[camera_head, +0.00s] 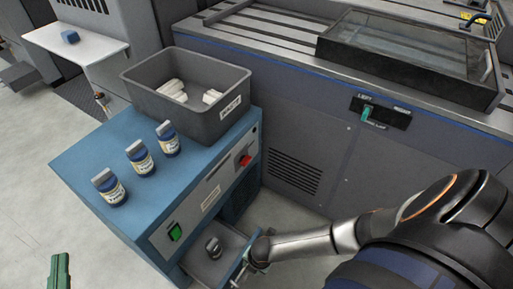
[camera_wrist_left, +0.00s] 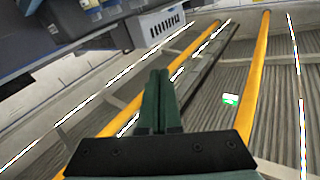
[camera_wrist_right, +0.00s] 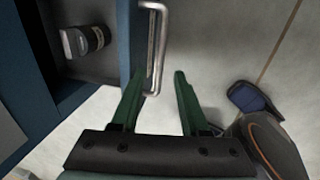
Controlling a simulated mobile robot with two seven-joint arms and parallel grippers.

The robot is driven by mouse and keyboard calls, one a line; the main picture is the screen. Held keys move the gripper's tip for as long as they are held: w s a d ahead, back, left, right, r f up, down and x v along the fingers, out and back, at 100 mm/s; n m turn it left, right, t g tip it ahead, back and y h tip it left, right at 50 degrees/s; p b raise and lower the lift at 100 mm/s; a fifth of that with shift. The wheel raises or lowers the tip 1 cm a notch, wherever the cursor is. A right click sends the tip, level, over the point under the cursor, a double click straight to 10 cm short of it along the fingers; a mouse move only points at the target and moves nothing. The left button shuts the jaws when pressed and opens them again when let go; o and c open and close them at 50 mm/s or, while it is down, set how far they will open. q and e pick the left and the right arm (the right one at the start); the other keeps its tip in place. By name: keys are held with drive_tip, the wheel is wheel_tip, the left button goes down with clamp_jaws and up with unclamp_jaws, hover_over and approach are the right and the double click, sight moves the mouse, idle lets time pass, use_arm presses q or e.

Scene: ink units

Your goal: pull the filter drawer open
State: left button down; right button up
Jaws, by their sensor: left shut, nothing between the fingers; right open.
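The filter drawer (camera_head: 225,248) stands out from the lower front of the blue cabinet (camera_head: 105,157), with a dark-capped bottle (camera_head: 214,247) inside. The drawer and bottle (camera_wrist_right: 88,40) also show in the right wrist view. The metal drawer handle (camera_wrist_right: 157,40) is a bar on the drawer's front. My right gripper (camera_wrist_right: 159,75) is open, and the handle's near end lies between its fingertips, closer to the left finger. I cannot tell whether they touch. My left gripper (camera_head: 60,272) is shut and empty over the floor at the lower left, away from the drawer.
Several blue bottles (camera_head: 140,158) and a grey bin (camera_head: 187,93) with white rolls stand on the cabinet top. A red switch (camera_head: 246,160) and a green switch (camera_head: 175,231) are on its front. A large grey machine (camera_head: 330,140) stands behind. Floor is clear at the left.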

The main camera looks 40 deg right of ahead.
use_arm(q)
drive_tip(key=s+f+n+g+y+p, duration=0.1)
drive_tip(key=s+f+g, duration=0.3)
drive_tip(key=f, duration=0.5)
drive_tip(key=s+f+n+g+y+p, duration=0.1)
drive_tip(key=s+f+g+p, duration=0.2)
drive_tip(key=f, duration=0.6)
drive_tip(key=shift+s+f+n+g, duration=0.4)
drive_tip(key=shift+s+g, duration=0.15)
drive_tip(key=shift+g, duration=0.55)
use_arm(e)
wheel_tip(320, 180, up, 8)
drive_tip(key=s, duration=0.1)
drive_tip(key=shift+s+d+r, duration=0.2)
drive_tip(key=shift+s+d, duration=0.05)
drive_tip(key=shift+d, duration=0.05)
use_arm(q)
drive_tip(key=shift+d, duration=0.1)
